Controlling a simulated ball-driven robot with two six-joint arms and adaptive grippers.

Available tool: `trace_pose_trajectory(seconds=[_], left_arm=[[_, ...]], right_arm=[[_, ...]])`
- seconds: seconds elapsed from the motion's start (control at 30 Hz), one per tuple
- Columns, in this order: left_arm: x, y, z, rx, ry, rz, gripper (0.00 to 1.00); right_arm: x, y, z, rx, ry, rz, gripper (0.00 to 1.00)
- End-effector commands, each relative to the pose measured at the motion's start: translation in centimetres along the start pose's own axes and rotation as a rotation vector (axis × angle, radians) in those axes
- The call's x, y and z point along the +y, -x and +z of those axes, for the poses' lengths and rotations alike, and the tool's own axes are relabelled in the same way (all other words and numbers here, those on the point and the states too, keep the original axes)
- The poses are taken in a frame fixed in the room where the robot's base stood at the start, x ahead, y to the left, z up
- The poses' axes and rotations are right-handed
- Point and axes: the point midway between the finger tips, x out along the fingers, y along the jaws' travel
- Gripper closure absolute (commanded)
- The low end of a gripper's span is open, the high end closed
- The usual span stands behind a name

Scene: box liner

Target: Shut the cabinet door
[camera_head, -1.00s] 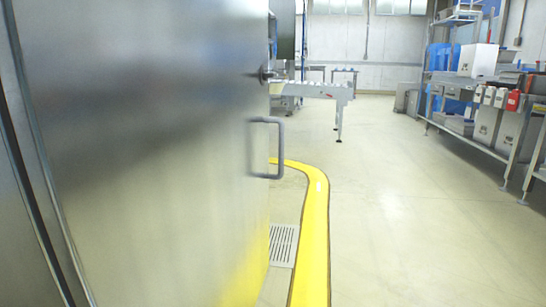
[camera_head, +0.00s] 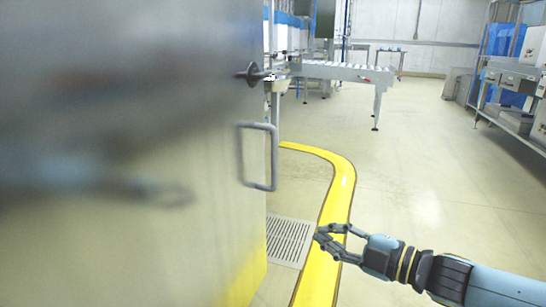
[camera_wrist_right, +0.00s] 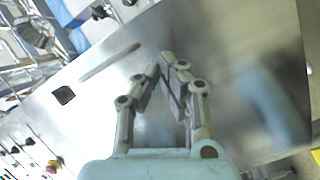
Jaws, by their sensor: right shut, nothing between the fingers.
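The cabinet door (camera_head: 140,150) is a large brushed-metal panel filling the left of the head view, standing open. A grey D-shaped handle (camera_head: 273,157) sits near its right edge. My right gripper (camera_head: 318,236) is shut and empty, to the right of the door and below the handle. A faint reflection of the arm shows on the metal. In the right wrist view the shut fingers (camera_wrist_right: 166,66) lie in front of the metal panel (camera_wrist_right: 230,75), with a long bar (camera_wrist_right: 110,60) to their left; I cannot tell whether they touch it. My left gripper is not in view.
A round dark fitting (camera_head: 252,74) sits above the handle. A floor grate (camera_head: 284,240) and a yellow floor strip (camera_head: 340,190) run beside the door. A roller conveyor (camera_head: 345,73) stands behind, and shelving (camera_head: 510,120) at right. The floor between is clear.

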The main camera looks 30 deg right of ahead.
Motion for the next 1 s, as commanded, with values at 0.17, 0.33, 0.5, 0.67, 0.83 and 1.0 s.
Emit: trace_pose_trajectory(seconds=[0.17,0.33,0.5,0.67,0.83,1.0], left_arm=[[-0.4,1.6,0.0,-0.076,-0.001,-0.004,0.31],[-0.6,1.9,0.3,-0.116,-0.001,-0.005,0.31],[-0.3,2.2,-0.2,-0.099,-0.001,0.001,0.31],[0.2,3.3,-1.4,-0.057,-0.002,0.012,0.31],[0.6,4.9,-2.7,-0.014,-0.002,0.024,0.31],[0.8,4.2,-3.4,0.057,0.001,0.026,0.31]], right_arm=[[9.0,-2.1,1.6,0.217,0.343,0.022,1.0],[12.0,-2.4,2.4,0.305,0.479,0.018,1.0],[11.6,-4.1,2.0,0.313,0.484,0.017,1.0],[11.2,-7.2,1.1,0.311,0.482,0.019,1.0],[11.0,-10.7,0.0,0.31,0.48,0.019,1.0],[10.9,-13.7,-1.0,0.31,0.48,0.019,1.0]])
